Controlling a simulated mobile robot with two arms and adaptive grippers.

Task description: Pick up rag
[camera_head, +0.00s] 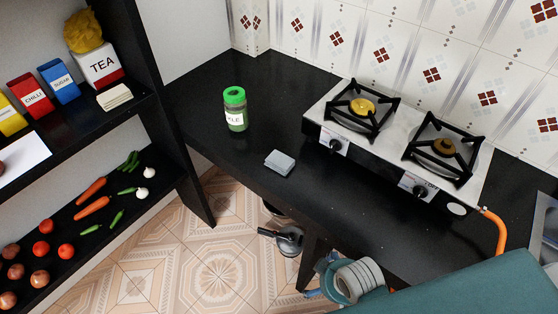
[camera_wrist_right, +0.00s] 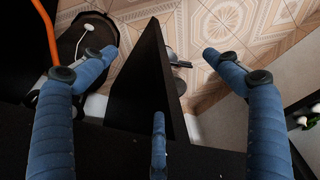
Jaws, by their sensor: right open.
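A small grey folded cloth, seemingly the rag (camera_head: 280,163), lies flat on the black counter (camera_head: 225,150), near its front edge and left of the stove. My right gripper (camera_head: 316,280) is at the bottom of the head view, in front of the counter edge and clearly apart from the rag. In the right wrist view its blue fingers (camera_wrist_right: 156,55) are spread wide with nothing between them. The rag does not show in the wrist view. My left gripper is not in view.
A green-lidded jar (camera_head: 235,110) stands behind and left of the rag. A two-burner stove (camera_head: 385,135) with an orange hose (camera_head: 497,232) is to the right. A dark pan (camera_head: 288,240) is on the floor.

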